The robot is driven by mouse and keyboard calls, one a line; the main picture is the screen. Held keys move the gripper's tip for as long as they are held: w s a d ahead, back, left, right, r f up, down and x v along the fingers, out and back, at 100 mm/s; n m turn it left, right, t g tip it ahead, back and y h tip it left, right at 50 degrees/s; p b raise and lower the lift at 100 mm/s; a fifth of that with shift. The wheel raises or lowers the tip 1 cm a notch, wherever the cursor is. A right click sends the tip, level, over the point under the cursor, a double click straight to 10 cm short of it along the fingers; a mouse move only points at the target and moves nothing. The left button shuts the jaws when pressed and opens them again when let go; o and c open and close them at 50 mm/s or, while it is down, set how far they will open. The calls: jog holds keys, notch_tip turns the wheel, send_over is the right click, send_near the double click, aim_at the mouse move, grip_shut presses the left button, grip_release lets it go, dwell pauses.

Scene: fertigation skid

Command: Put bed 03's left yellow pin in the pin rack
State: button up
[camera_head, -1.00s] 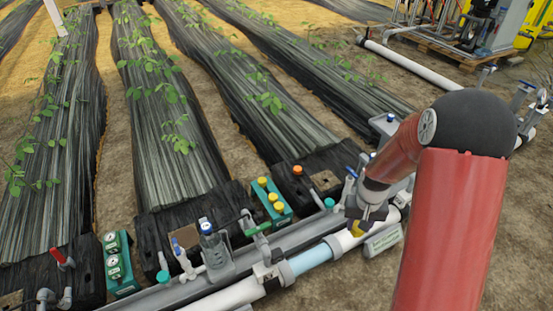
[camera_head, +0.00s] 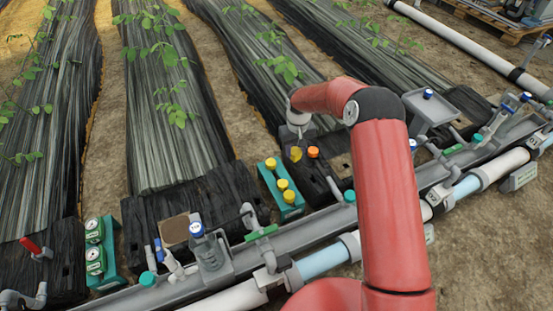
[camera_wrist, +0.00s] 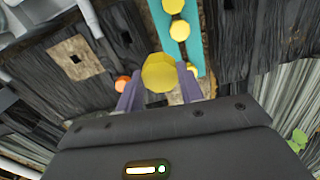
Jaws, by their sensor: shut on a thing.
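My gripper (camera_head: 297,143) is shut on a yellow pin (camera_head: 296,154) and holds it up near the orange knob in the head view. The wrist view shows the yellow pin (camera_wrist: 158,72) between the two grey-violet fingers of my gripper (camera_wrist: 160,84). A teal rack (camera_head: 266,176) with three yellow-topped pins (camera_head: 282,184) stands just left of my gripper. The rack (camera_wrist: 192,45) also shows beyond the held pin in the wrist view. The held pin's lower part is hidden, and its height above the black surface cannot be told.
An orange knob (camera_head: 313,152) is close by my gripper. A grey pipe rail with valves (camera_head: 268,252) and a blue-capped bottle (camera_head: 208,250) lie in front. A teal block with gauges (camera_head: 95,262) is at left. Planted black beds (camera_head: 165,110) stretch behind.

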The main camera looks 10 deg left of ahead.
jog(key=w+a+f+n+b, duration=0.1)
jog(key=w+a+f+b, duration=0.1)
jog(key=a+f, duration=0.4)
jog(key=f+b, duration=0.1)
jog(key=f, duration=0.2)
jog(key=f+b, duration=0.2)
jog(key=a+f+b, duration=0.1)
jog(key=f+b, duration=0.1)
jog(key=f, duration=0.1)
jog(key=shift+s+f, duration=0.25)
jog(key=shift+f, duration=0.05)
jog(key=shift+f, duration=0.3)
dwell(0.9)
jog(key=shift+f, duration=0.4)
jog(key=o, duration=1)
jog(key=shift+r, duration=0.1)
